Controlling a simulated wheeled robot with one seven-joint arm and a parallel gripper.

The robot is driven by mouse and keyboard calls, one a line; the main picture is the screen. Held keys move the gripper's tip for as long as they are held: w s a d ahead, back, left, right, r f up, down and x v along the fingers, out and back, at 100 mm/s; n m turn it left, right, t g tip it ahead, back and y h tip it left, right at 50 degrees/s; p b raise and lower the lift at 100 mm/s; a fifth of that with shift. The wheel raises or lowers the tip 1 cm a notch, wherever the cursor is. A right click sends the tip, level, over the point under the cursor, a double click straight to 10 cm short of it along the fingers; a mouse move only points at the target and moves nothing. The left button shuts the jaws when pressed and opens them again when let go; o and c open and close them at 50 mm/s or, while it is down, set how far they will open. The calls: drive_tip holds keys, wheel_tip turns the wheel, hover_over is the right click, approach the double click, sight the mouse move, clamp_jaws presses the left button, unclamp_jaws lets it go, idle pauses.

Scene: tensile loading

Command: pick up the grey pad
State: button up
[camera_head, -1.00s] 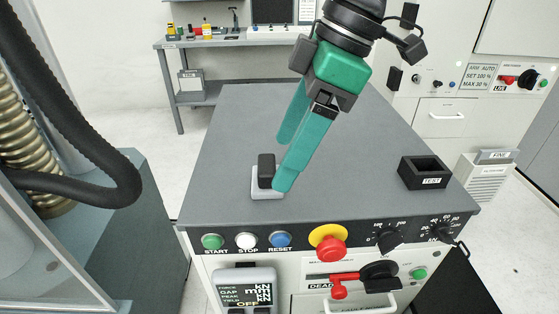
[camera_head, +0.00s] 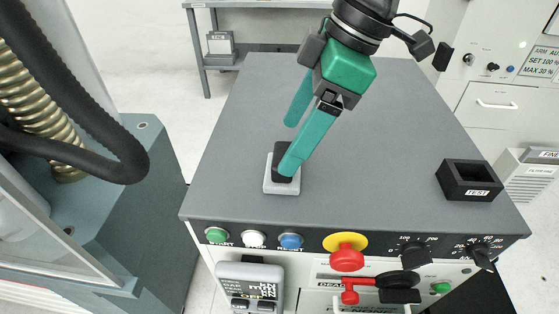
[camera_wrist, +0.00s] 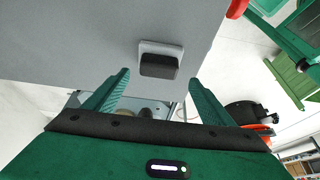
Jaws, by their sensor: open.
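A dark grey block-like pad (camera_head: 281,150) stands on a small light grey base (camera_head: 280,186) near the front left of the grey bench top. I cannot tell which of the two pieces is the grey pad. In the wrist view the dark piece (camera_wrist: 158,66) and the light base (camera_wrist: 161,46) lie ahead of the fingertips, roughly centred between them. My gripper (camera_head: 291,148) is open, with green fingers, and empty. In the head view its nearer finger passes in front of the dark piece and hides part of it. I cannot tell whether they touch.
An open black box marked TEST (camera_head: 468,181) stands at the right of the bench top (camera_head: 385,140). The front edge carries buttons and a red and yellow knob (camera_head: 346,252). The bench top between is clear. A hose (camera_head: 110,160) hangs at left.

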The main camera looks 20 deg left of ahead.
drive_tip(key=shift+x, duration=2.65)
drive_tip(key=shift+d, duration=0.1)
drive_tip(key=c, duration=0.9)
